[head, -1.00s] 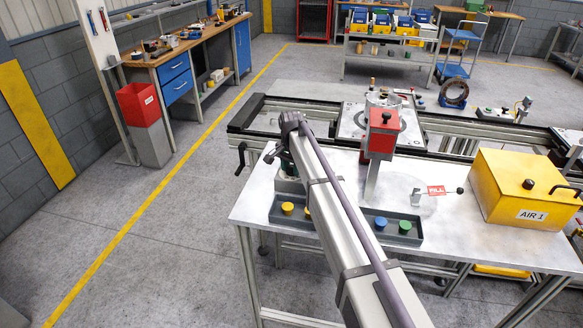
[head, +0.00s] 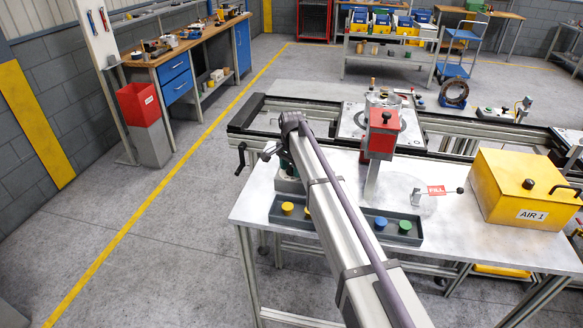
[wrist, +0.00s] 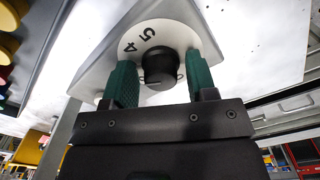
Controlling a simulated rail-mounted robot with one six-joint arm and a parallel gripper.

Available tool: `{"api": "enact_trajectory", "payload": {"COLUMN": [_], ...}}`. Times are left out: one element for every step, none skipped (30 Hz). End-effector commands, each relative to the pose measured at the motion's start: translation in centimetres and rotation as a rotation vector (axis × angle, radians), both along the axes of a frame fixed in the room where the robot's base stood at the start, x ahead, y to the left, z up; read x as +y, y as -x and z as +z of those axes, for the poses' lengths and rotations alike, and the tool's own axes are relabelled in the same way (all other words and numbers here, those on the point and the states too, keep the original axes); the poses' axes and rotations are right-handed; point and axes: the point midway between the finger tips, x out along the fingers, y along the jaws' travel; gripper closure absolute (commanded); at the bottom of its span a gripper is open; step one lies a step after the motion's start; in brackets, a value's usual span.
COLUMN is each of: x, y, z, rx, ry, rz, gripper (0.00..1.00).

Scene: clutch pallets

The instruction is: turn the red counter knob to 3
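In the wrist view a round black knob (wrist: 158,66) sits on a white dial (wrist: 160,32) on a pale plate. The figures 4 and 5 show on the dial; its other marks are hidden or out of sight. My gripper (wrist: 161,62) has its two green fingers on either side of the knob, with narrow gaps visible between. I cannot tell which figure the knob points to. In the head view my arm hides most of the gripper and this dial, at the table's left. A red box (head: 379,143) with a dark round part on top stands on a post at the table's back.
A grey tray (head: 330,226) with blue, green and yellow buttons lies along the table's front edge, partly behind my arm. A yellow box marked AIR 1 (head: 520,190) stands at the right. A small red FILL sign (head: 437,190) is left of it.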

Motion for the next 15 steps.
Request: {"api": "enact_trajectory", "payload": {"x": [0.0,0.0,0.0,0.0,0.0,0.0,0.0,0.0,0.0,0.0,0.0,0.0,0.0,0.0,0.0], "y": [0.0,0.0,0.0,0.0,0.0,0.0,0.0,0.0,0.0,0.0,-0.1,-0.1,-0.1,-0.1,-0.1], "z": [0.0,0.0,0.0,0.0,0.0,0.0,0.0,0.0,0.0,0.1,0.2,0.5,0.8,1.2,1.8], "rx": [0.000,0.000,0.000,-0.001,-0.001,-0.001,-0.001,-0.001,-0.001,-0.001,-0.001,-0.001,-0.001,-0.001,-0.001], "ry": [0.000,0.000,0.000,-0.001,-0.001,0.000,0.000,0.000,0.000,0.000,0.000,0.000,0.000,0.000,0.000], "rz": [0.000,0.000,0.000,0.000,0.000,0.000,0.000,0.000,0.000,0.000,0.000,0.000,0.000,0.000,0.000], "gripper": [0.43,0.40,0.36,0.36,0.36,0.36,0.36,0.36,0.36,0.36,0.36,0.36,0.36,0.36,0.36]}}
